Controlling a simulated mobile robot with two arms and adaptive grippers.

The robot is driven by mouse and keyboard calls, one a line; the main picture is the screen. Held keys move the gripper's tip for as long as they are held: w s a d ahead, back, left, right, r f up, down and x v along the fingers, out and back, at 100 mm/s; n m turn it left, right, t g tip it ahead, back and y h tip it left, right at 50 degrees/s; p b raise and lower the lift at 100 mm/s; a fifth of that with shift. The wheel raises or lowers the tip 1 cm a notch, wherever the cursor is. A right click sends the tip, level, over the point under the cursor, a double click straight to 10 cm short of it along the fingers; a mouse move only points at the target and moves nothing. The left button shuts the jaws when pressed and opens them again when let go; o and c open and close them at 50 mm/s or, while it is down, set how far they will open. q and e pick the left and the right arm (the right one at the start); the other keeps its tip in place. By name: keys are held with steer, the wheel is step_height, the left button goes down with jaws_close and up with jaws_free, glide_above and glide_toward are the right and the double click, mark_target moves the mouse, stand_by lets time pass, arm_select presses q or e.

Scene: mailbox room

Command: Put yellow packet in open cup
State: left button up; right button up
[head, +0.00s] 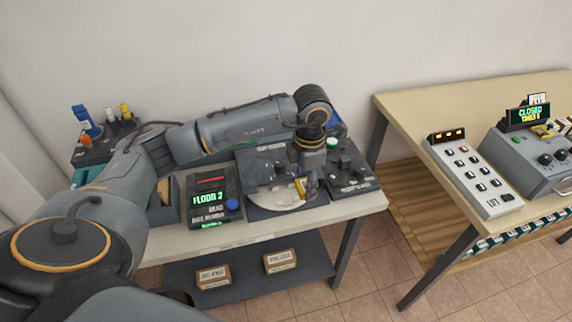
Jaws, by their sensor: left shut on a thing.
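My left arm comes in from the left and reaches over the near table. My left gripper (306,184) points down over a pale round plate (274,203) set in a dark machine. It is shut on a small yellow packet (299,188), low over the right part of the plate. Whether the packet touches the plate is too small to tell. I cannot make out an open cup clearly; the gripper and wrist hide part of the plate. My right gripper is not in view.
A dark box with a green "FLOOR 2" display (208,200) and blue knob stands left of the plate. A knobbed panel (352,174) stands to its right. A second table (405,112) at right holds a button panel (476,174) and a grey machine with a "CLOSED" sign (528,115).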

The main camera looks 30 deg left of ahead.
mark_target(286, 196)
arm_select(q)
steer(key=a+f+n+p, duration=0.1)
steer(key=a+n, duration=0.1)
steer(key=n, duration=0.4)
steer(key=w+a+f+n+p, duration=0.1)
steer(key=a+n, duration=0.2)
steer(key=n, duration=0.3)
steer(key=w+a+f+n+p, duration=0.1)
steer(key=a+n, duration=0.1)
steer(key=n, duration=0.4)
steer(key=shift+w+a+f, duration=0.25)
steer(key=shift+a+f, duration=0.05)
steer(key=shift+f, duration=0.05)
steer(key=shift+f+b, duration=1.4)
steer(key=shift+f, duration=0.4)
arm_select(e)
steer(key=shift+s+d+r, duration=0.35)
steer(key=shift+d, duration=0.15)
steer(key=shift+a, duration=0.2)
arm_select(q)
steer(key=shift+f, duration=0.15)
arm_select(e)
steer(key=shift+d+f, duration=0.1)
arm_select(q)
steer(key=shift+f+b, duration=1)
steer(key=shift+f, duration=0.35)
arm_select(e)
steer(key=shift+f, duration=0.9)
